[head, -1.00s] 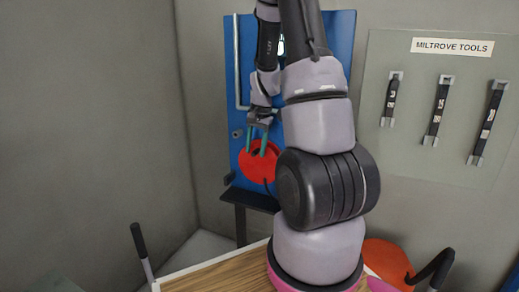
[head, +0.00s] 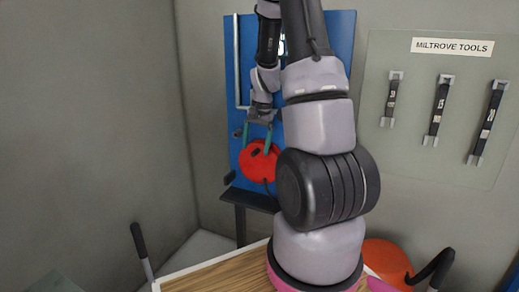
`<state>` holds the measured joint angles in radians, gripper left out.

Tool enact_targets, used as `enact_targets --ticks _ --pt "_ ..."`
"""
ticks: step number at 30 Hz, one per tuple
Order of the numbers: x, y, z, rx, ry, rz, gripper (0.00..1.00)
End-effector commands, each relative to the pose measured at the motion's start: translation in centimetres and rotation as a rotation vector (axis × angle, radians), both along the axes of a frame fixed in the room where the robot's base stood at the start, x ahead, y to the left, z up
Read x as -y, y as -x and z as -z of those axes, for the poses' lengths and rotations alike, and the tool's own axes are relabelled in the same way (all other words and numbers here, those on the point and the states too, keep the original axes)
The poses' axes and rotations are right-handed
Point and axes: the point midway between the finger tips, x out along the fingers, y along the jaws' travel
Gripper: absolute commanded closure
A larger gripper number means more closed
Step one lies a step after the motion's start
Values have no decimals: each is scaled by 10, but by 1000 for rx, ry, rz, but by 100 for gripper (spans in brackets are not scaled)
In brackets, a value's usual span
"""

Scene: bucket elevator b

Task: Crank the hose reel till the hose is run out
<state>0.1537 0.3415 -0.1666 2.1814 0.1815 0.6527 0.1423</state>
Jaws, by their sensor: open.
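The red hose reel (head: 254,168) is mounted low on the blue panel (head: 232,70) in the head view. A small dark crank knob (head: 255,153) shows on its upper face. My gripper (head: 257,145) is open, its two green fingers pointing down in front of the reel's upper part. The fingertips are close to the knob, one on each side in the picture; whether they touch it cannot be told. A dark hose end (head: 268,188) hangs at the reel's lower right. My arm hides the right side of the reel and panel.
A dark shelf (head: 250,198) juts out below the reel. A wooden tabletop (head: 215,277) lies in front. A grey board (head: 450,160) with several hanging tools is at right. An orange round object (head: 387,260) stands low at right, partly hidden.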

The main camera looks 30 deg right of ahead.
Motion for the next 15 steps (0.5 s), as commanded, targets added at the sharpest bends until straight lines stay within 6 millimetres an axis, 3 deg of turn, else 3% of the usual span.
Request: enact_targets --ticks 15 --pt "6 7 -57 3 0 1 12"
